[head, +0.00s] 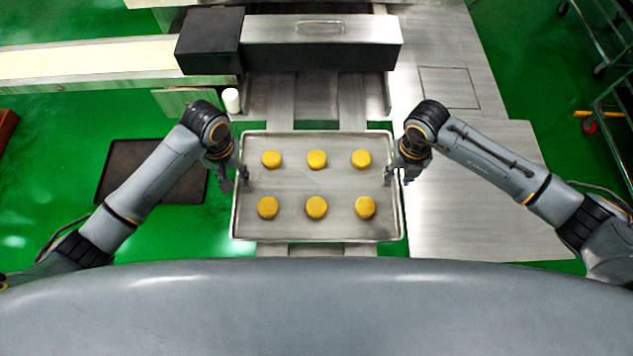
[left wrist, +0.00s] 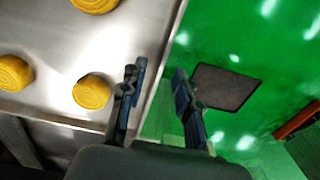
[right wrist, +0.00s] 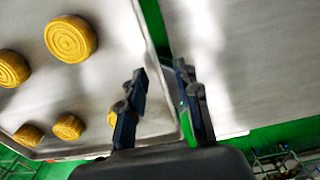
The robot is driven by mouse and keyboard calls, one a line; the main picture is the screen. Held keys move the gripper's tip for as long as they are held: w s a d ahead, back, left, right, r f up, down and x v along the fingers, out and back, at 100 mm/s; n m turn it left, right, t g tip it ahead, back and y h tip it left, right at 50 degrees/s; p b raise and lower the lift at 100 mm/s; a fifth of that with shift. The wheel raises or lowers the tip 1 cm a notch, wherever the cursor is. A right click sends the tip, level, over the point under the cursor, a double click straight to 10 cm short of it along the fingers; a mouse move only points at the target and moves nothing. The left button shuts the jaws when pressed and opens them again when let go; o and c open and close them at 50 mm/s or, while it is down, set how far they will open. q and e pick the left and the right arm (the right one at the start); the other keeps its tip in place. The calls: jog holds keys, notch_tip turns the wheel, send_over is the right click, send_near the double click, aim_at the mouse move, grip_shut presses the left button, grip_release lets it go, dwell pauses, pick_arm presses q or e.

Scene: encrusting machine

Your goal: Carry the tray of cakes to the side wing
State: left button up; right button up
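The metal tray (head: 338,183) lies level on a steel support in the middle of the head view. It holds several round yellow cakes (head: 316,207) in two rows. My left gripper (head: 240,180) is at the tray's left edge; in the left wrist view its fingers (left wrist: 157,80) stand apart, one on each side of the rim. My right gripper (head: 393,177) is at the right edge; its fingers (right wrist: 162,78) also stand apart astride the rim. The side wing (head: 480,200) is the flat steel surface to the right of the tray, and it is empty.
A steel and black machine housing (head: 318,40) stands beyond the tray, with a pale conveyor belt (head: 90,60) to its left. A white cylinder (head: 231,101) stands near the tray's far left corner. A dark mat (head: 150,172) lies on the green floor. A wheeled rack (head: 610,110) stands far right.

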pick_arm(q)
jog(key=shift+f, duration=0.7)
pick_arm(e)
jog(key=shift+f, duration=0.7)
pick_arm(q)
jog(key=shift+c, duration=0.4)
pick_arm(e)
jog(key=shift+c, duration=0.4)
pick_arm(q)
grip_shut()
pick_arm(e)
grip_shut()
pick_arm(q)
jog(key=shift+r, duration=0.1)
pick_arm(e)
jog(key=shift+r, duration=0.1)
